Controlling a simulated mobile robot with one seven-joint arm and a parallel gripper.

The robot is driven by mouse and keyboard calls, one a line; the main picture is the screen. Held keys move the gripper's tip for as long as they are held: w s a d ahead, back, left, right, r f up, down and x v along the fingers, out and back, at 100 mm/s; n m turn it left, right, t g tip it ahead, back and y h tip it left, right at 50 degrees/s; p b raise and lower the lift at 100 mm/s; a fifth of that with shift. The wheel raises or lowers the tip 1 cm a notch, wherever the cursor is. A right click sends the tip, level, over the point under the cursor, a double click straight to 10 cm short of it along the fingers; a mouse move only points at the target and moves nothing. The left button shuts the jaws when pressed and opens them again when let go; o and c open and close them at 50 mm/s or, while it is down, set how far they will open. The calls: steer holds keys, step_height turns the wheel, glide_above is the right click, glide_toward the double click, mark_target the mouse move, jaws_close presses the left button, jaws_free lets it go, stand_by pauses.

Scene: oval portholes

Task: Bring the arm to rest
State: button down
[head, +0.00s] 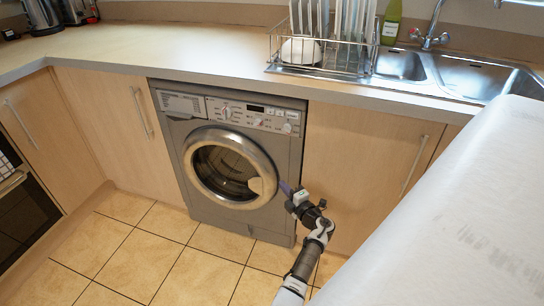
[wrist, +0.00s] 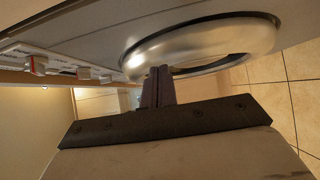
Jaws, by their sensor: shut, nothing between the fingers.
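My gripper (head: 284,186) is in front of the right side of the washing machine (head: 268,217), beside its round door (head: 187,160). The door sits in the machine's front and looks closed. In the wrist view my gripper's fingers (wrist: 158,72) are together and empty, with the door's silvery rim (wrist: 200,45) just beyond them. I cannot tell whether the fingertips touch the rim. My arm reaches up from the bottom of the head view, bent at the wrist.
A counter (head: 180,50) runs above the machine, with a dish rack (head: 318,50) and a sink (head: 480,78). Cabinet doors (head: 365,150) flank the machine. A large white surface (head: 460,220) fills the right side. The tiled floor (head: 150,255) at left is clear.

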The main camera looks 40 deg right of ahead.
steer(key=shift+s+d, duration=0.45)
